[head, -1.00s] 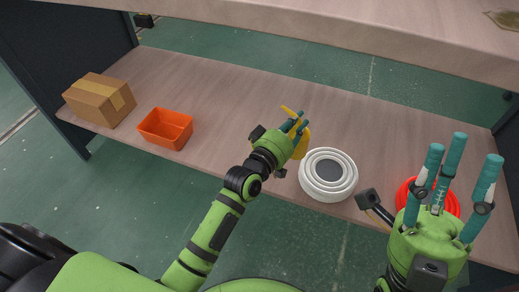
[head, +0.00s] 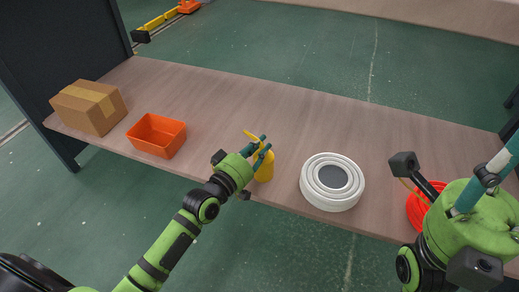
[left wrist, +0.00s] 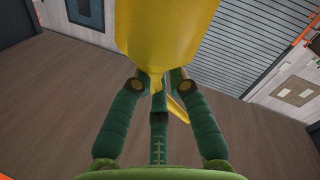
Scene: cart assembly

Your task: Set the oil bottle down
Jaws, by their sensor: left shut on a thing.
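My left gripper (head: 264,152) is shut on the yellow oil bottle (head: 264,170), near the front edge of the wooden shelf (head: 300,120). The bottle looks roughly upright in the head view, with its yellow spout at the top pointing up and left. I cannot tell whether its base touches the shelf. In the left wrist view the bottle (left wrist: 165,35) fills the upper middle, in front of the fingers (left wrist: 158,105). My right gripper (head: 490,185) is at the right edge of the head view, its fingertips cut off.
A cardboard box (head: 90,108) and an open orange bin (head: 157,136) stand on the left of the shelf. A white round stacked-ring part (head: 331,182) lies right of the bottle. A red round part (head: 416,210) is partly hidden by my right arm. Shelf behind the bottle is clear.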

